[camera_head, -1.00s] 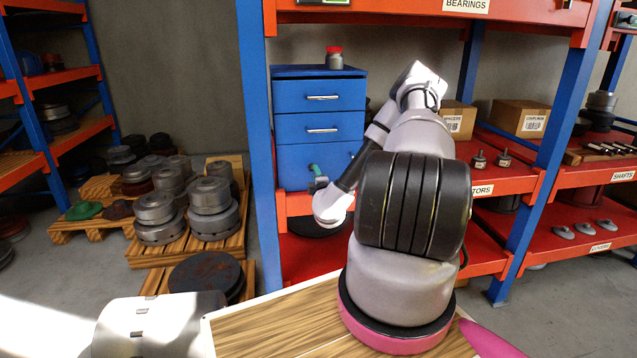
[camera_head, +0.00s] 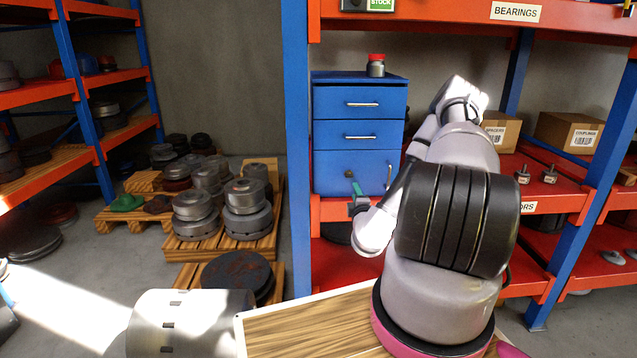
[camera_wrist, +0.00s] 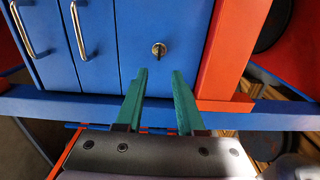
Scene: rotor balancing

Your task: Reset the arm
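My gripper (camera_head: 357,189) is in front of the lower door of the blue cabinet (camera_head: 360,103), low and toward its left half. In the wrist view, its two green fingers (camera_wrist: 160,73) stand apart with nothing between them. A round lock (camera_wrist: 159,49) on the blue door shows just beyond the fingertips, apart from them. My arm rises from its base, bends at the top near the shelf boxes and comes back down to the gripper. Its forearm is partly hidden behind the thick upper arm.
The cabinet stands on a red shelf (camera_head: 335,209) with blue posts (camera_head: 297,150). A red-lidded jar (camera_head: 376,65) is on top of it. Cardboard boxes (camera_head: 567,132) stand to the right. Pallets with metal rotors (camera_head: 245,195) are on the floor at left.

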